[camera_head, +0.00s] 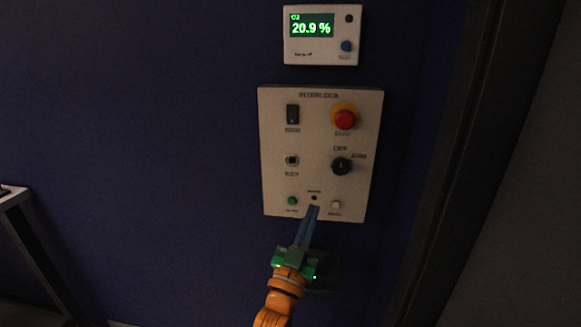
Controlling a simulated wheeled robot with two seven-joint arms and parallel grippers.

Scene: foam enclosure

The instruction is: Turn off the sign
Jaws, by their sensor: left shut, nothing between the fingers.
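A pale panel (315,140) headed INTERLOCK is on the dark blue wall. It has a black rocker switch (292,114) at upper left, a red mushroom button (345,118) on a yellow ring at upper right, a small square dark-centred control (292,160), a black knob (341,166), a green button (292,201), a small dark dot (314,198) and a pale button (335,205). My left gripper (313,209) is shut and empty, its blue fingertips over the panel's lower edge, just below the dot. Contact cannot be told. No lit sign shows. My right gripper is not in view.
A white meter (322,52) with a green display reading 20.9 % is above the panel. A dark post (455,150) stands at right. A table corner (12,197) shows at far left. The wall left of the panel is clear.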

